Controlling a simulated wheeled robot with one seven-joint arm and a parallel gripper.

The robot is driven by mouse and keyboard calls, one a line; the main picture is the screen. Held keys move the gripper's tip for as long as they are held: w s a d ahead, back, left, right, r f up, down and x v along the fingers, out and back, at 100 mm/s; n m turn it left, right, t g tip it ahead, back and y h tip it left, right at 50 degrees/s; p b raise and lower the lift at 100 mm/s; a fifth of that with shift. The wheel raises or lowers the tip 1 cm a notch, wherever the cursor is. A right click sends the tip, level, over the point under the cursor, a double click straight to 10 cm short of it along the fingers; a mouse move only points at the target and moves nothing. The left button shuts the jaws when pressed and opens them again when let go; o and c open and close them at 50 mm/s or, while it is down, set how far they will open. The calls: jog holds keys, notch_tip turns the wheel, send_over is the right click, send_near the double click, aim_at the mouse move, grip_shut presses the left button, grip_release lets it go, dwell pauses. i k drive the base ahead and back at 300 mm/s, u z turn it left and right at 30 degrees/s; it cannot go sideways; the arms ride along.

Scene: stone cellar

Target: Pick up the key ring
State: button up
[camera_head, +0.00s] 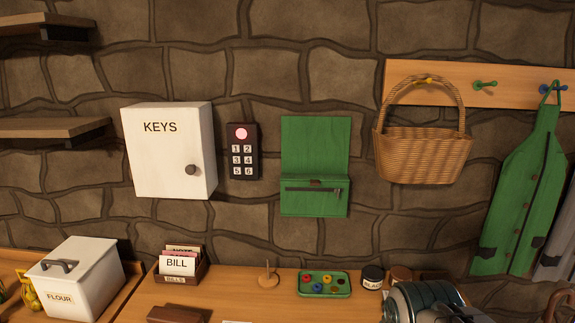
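No key ring can be made out in the head view. A white wall cabinet (155,160) marked KEYS hangs at the left of the middle. Its door, with a dark round knob (191,169), is shut, so the inside is hidden. Right of it is a dark keypad (243,152) with several numbered buttons and a lit red lamp (240,133). A green wall pouch (315,168) hangs further right, its flap up and its front zipped; its contents are hidden. Part of my arm shows at the lower right, but my gripper is not in view.
A basket (425,155) and green garment (522,190) hang right.

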aim_at(386, 293)
jog(key=z, duration=0.4)
jog(key=k, duration=0.65)
jog(key=z, duration=0.5)
jog(key=i, duration=1.25)
jog(key=u, duration=0.4)
